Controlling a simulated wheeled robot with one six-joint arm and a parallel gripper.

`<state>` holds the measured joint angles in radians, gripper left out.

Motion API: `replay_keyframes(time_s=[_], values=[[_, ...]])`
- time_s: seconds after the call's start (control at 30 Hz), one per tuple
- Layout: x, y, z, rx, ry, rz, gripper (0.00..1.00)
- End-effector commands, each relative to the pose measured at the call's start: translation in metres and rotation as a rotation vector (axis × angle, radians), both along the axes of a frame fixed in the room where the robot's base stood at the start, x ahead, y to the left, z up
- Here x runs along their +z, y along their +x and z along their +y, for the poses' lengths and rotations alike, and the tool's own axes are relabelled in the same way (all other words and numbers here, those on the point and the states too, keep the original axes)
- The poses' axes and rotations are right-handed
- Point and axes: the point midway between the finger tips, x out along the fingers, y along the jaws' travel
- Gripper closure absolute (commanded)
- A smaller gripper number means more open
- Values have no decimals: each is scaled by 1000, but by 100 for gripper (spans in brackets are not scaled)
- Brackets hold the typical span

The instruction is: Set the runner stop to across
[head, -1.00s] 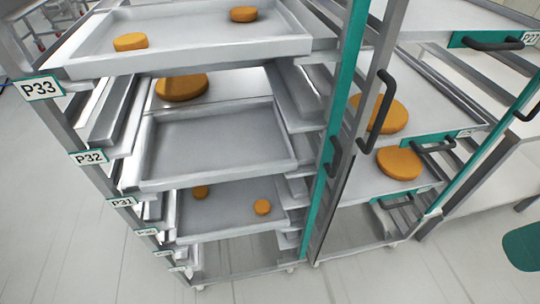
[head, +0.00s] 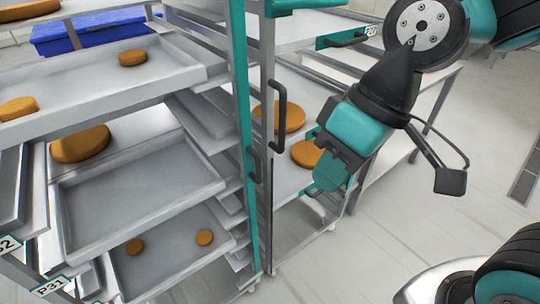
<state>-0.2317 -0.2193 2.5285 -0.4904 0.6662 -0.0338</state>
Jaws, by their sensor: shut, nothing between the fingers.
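A rack of trays on the left has a teal upright (head: 240,110) along its near right edge. A small black piece (head: 254,163) sits on this upright at mid height; I cannot tell for sure that it is the runner stop, or how it is set. My gripper (head: 325,182) is at the right of the upright, apart from it, in front of the right rack. It points down and left and is shut, with nothing seen in it. It partly hides an orange round (head: 305,152).
The left rack holds several trays, including an upper tray (head: 100,82) and an empty middle tray (head: 140,190). A long black handle (head: 280,105) stands out beside the upright. A blue crate (head: 90,33) is behind. Open floor (head: 440,200) lies at the right.

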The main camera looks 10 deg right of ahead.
Motion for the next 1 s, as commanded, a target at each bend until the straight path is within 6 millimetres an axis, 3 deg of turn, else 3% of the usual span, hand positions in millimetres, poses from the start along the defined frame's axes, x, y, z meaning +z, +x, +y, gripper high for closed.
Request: replay_keyframes(time_s=[0.03,0.17,0.3,0.43,0.53,0.7,1.0], values=[[7,18,1,-14,16,8,100],[4,76,-2,-59,78,-4,100],[-18,139,-18,-130,147,-38,100],[-48,179,-39,-197,192,-76,100],[-69,198,-54,-240,212,-102,100],[-93,211,-70,-284,226,-131,100],[-99,213,-72,-290,228,-137,100]])
